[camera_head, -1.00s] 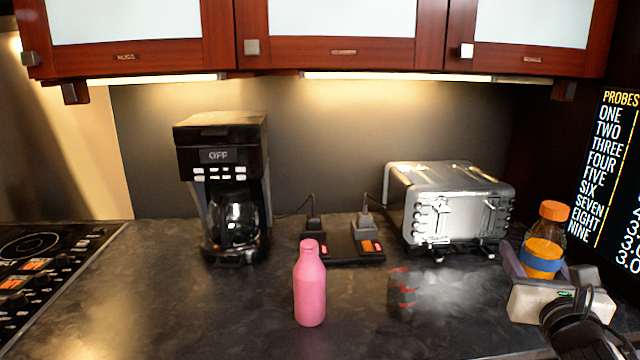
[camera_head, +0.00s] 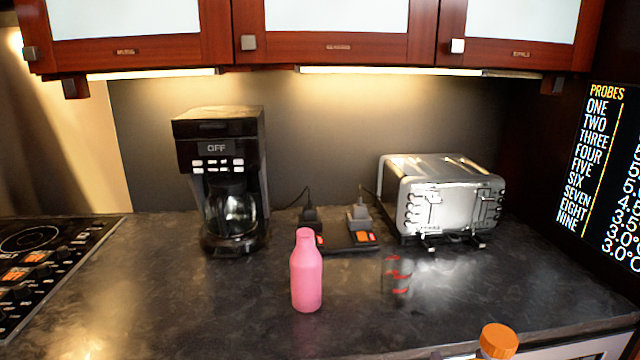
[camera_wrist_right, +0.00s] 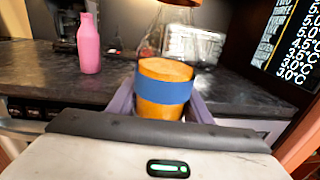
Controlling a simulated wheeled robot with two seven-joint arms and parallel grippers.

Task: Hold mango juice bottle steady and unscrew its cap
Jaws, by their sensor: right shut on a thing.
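The mango juice bottle is clear, with orange juice inside, a blue band and an orange cap (camera_head: 498,341). In the head view only its top shows, at the bottom edge, in front of the counter. In the right wrist view the bottle (camera_wrist_right: 164,92) stands between the two purple-grey fingers of my right gripper (camera_wrist_right: 160,106), which is shut on it around the blue band. The cap sits on the bottle, at the top edge of that view. My left gripper is in neither view.
A pink bottle (camera_head: 306,272) stands on the dark counter (camera_head: 190,310). A clear glass with red marks (camera_head: 396,276) is to its right. A coffee maker (camera_head: 222,180), a toaster (camera_head: 442,200) and a black power strip (camera_head: 345,240) stand behind. The counter's front left is clear.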

